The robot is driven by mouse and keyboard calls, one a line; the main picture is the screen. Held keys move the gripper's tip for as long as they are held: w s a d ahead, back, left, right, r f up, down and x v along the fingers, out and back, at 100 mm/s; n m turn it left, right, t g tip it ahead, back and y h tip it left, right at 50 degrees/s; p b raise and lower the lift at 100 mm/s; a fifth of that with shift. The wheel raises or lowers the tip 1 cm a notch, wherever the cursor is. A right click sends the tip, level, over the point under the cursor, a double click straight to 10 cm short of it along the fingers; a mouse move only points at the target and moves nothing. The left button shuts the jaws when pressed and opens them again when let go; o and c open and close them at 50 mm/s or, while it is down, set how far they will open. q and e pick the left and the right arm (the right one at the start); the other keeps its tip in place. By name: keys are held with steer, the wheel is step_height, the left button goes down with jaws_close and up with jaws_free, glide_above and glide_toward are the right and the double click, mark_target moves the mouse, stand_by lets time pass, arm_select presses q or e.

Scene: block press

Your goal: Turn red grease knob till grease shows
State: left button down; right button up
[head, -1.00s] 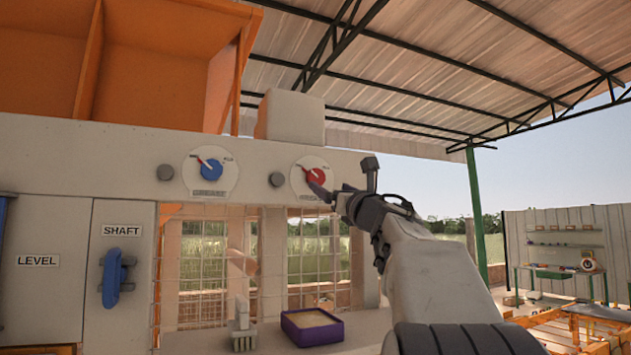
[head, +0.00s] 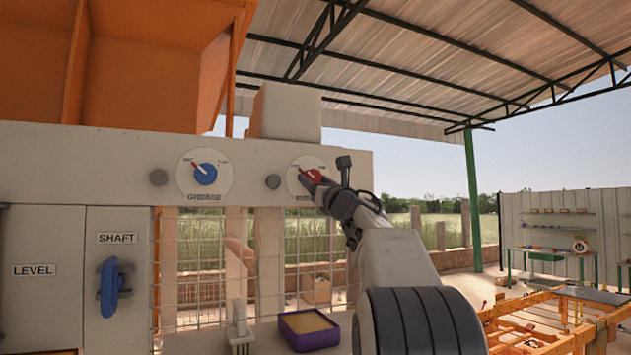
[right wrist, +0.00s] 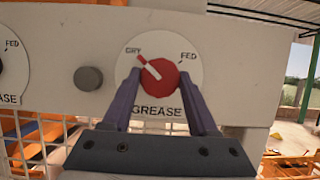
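The red grease knob (right wrist: 159,78) sits on a round white dial marked GREASE on the machine's panel. Its pale pointer aims up-left at the word that looks like DRY, and FED is at the upper right. In the head view the red knob (head: 314,175) is partly covered by my right gripper (head: 309,182). My left gripper is not in view.
A blue knob (head: 206,174) on a similar GREASE dial is to the left. Grey buttons (head: 273,181) stick out from the panel. Below are a purple box (head: 309,328) with tan contents, a brush (head: 240,325) and a blue SHAFT handle (head: 110,287).

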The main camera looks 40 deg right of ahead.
steer(key=c, duration=0.6)
